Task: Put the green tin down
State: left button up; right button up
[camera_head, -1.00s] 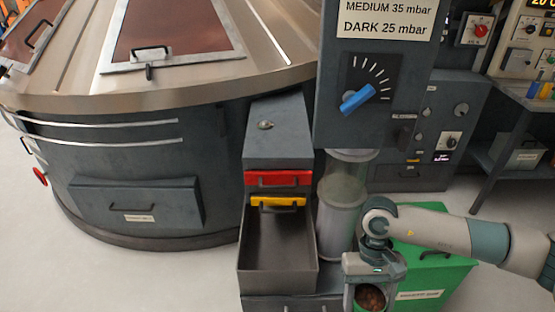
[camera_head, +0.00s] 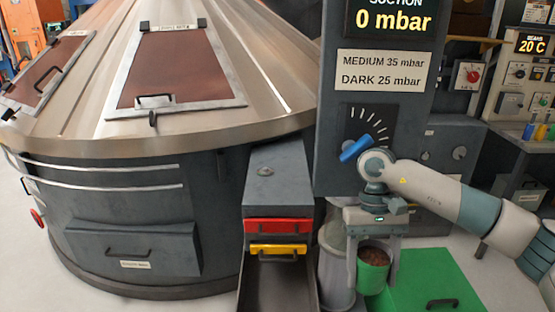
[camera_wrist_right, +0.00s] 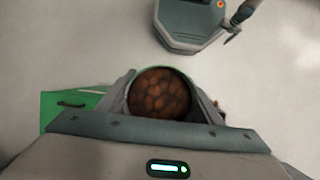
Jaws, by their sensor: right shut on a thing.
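The green tin (camera_head: 373,277) is upright and filled with brown beans. My right gripper (camera_head: 373,270) is shut on it, with one finger on each side. In the head view the tin is held up in front of the clear cylinder and the green box. In the right wrist view the tin's round mouth (camera_wrist_right: 160,95) faces the camera, with the beans showing inside and the fingers at its sides. My left gripper is not in view.
A green box (camera_head: 425,285) with a dark handle stands low at the right. A clear cylinder (camera_head: 334,265) is left of the tin. An open drawer (camera_head: 278,280) lies below the yellow and red slides (camera_head: 277,226). A column with a blue knob (camera_head: 356,148) rises behind.

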jog(key=shift+v, duration=0.8)
jog(key=s+f, duration=1.3)
jog(key=f, duration=0.4)
jog(key=shift+f, duration=0.3)
